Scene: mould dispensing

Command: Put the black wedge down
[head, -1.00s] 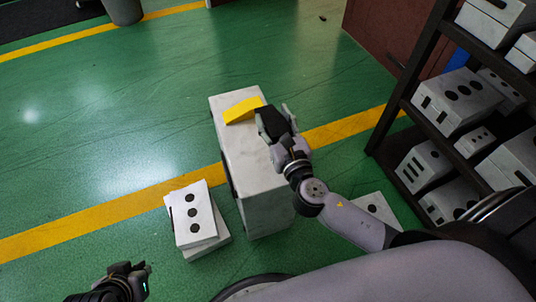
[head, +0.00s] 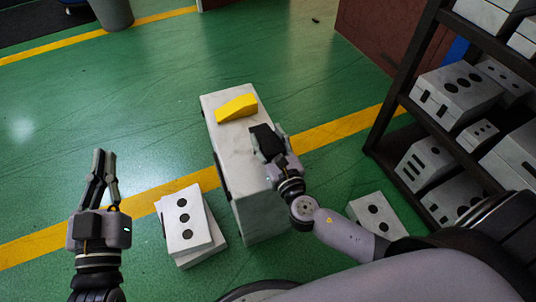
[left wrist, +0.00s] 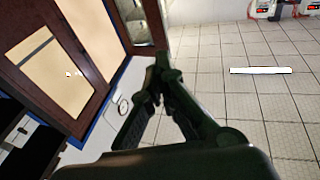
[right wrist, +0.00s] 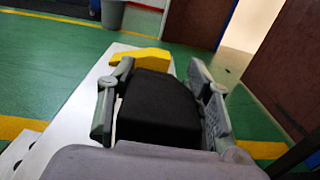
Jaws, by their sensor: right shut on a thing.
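The black wedge (head: 266,143) is held between the fingers of my right gripper (head: 269,136), by the right edge of the tall white block (head: 238,165). In the right wrist view, the black wedge (right wrist: 160,108) fills the space between the two fingers. Whether its underside touches the block cannot be told. A yellow wedge (head: 236,108) lies on the far end of the white block's top, beyond my right gripper. My left gripper (head: 104,153) is raised at the left over the floor, empty, its fingertips together. In the left wrist view its fingers (left wrist: 161,62) also meet.
White boxes with black dots (head: 184,222) are stacked on the floor left of the block. Another white box (head: 377,215) lies at the right. A dark shelf (head: 403,100) with several white boxes stands at the right. The green floor beyond the block is clear.

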